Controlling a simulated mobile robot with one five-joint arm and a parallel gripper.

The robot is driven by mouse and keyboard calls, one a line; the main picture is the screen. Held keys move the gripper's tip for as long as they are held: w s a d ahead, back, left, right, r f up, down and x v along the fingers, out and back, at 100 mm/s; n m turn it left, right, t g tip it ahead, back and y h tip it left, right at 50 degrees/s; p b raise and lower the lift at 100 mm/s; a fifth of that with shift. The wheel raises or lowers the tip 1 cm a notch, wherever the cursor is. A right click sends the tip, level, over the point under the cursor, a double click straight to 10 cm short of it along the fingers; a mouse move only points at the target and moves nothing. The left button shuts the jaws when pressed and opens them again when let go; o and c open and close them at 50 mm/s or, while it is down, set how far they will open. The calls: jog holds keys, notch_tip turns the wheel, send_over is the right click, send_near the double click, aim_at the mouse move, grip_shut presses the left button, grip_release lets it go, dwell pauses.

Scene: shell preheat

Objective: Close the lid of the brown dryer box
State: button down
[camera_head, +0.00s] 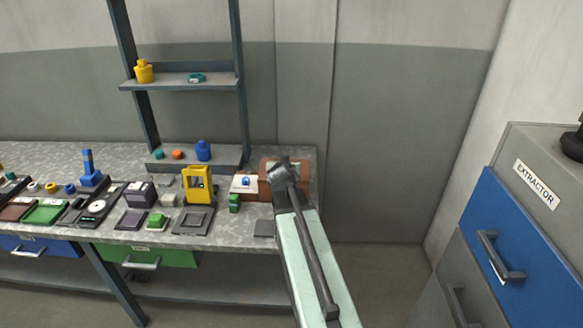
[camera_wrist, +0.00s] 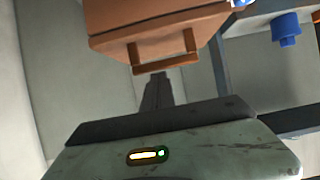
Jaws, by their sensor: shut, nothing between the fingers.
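The brown dryer box (camera_head: 268,188) stands at the right end of the workbench in the head view, partly hidden behind my arm. My gripper (camera_head: 283,164) is at the box in the head view. In the wrist view my gripper (camera_wrist: 157,76) is shut and empty, its tip close to the frame. I cannot tell whether they touch, nor how far the lid is open.
A white block with a blue knob (camera_head: 244,183) and a green piece (camera_head: 234,203) sit just left of the box. A yellow frame device (camera_head: 198,185) stands farther left. A shelf rack (camera_head: 180,84) rises behind. A grey cabinet with a blue drawer (camera_head: 515,235) stands right; floor between is clear.

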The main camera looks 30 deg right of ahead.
jog(key=shift+s+a+f+b, duration=0.25)
jog(key=shift+a+f+b, duration=0.15)
jog(key=shift+f, duration=0.15)
jog(key=shift+s+a+f+b, duration=0.2)
jog(key=shift+a+f+b, duration=0.15)
jog(key=shift+f, duration=0.15)
jog(key=shift+d, duration=0.1)
jog(key=shift+r, duration=0.15)
